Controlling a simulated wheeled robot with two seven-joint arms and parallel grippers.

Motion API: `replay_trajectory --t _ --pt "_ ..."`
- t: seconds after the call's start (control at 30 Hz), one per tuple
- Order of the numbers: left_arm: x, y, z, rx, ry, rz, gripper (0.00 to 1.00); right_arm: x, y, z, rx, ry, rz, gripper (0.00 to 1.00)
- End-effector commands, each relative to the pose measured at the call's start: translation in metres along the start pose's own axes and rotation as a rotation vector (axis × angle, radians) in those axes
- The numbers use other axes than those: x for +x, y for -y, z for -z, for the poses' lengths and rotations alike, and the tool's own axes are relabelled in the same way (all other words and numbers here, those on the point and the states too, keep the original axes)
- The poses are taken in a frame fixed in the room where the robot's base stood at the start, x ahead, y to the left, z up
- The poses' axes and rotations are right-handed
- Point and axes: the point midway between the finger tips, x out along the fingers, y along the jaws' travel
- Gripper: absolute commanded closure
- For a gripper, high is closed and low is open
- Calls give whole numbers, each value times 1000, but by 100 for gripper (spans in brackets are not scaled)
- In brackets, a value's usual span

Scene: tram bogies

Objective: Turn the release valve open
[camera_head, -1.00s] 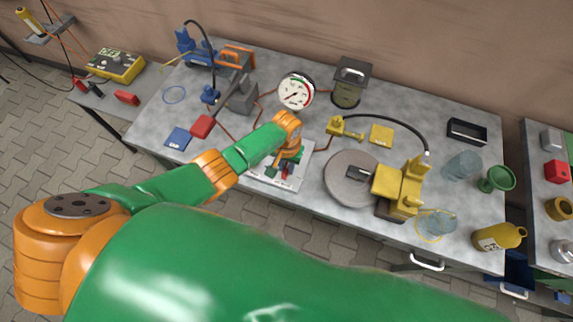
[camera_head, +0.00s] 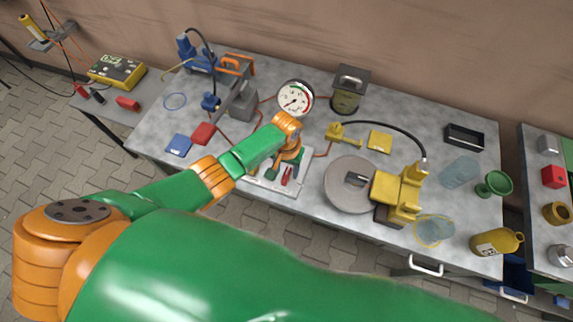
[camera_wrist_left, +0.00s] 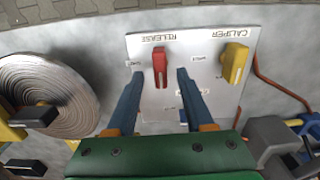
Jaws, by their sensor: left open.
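The red release valve handle (camera_wrist_left: 159,66) stands on a white panel (camera_wrist_left: 195,55) under the word RELEASE, upright in the left wrist view. My left gripper (camera_wrist_left: 159,76) is open, with one blue finger on each side of the handle. Gaps show between the handle and both fingers. In the head view, the handle (camera_head: 286,176) shows small and red beside my left gripper (camera_head: 284,172), low over the panel. A yellow handle (camera_wrist_left: 235,62) labelled CALIPER is on the same panel, right of the red one. My right gripper is not in view.
A round grey disc (camera_head: 345,190) with a yellow caliper (camera_head: 398,190) lies right of the panel. A pressure gauge (camera_head: 295,97) stands behind it. Red hoses run across the workbench (camera_head: 240,205). A blue card (camera_head: 179,145) and red block (camera_head: 203,133) lie left.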

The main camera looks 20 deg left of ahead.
Motion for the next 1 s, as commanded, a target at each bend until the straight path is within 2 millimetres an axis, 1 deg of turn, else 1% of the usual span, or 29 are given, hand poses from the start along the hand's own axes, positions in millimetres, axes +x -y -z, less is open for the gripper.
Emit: replay_trajectory --t 0.03,0.1,0.2,0.3,0.73,0.77,0.83,0.87,0.9,1.0 --pt "-13 0 1 1 -4 -1 48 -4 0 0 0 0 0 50" --pt "-25 0 1 2 -5 -1 48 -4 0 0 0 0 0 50" --pt "-40 0 1 0 -4 -1 48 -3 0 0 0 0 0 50" --pt "-48 0 1 1 -3 0 48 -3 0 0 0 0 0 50" --pt "-48 -1 -1 4 -2 -2 48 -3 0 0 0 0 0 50" --pt "-47 -2 -3 11 -4 -9 48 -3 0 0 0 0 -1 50" --pt "-41 -10 -16 45 -17 -40 48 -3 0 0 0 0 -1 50" --pt "-38 -14 -25 63 -29 -60 48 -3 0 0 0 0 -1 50" --pt "-36 -18 -37 86 -48 -85 48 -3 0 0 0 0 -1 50" --pt "-35 -20 -64 125 -106 -125 48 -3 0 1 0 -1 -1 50"
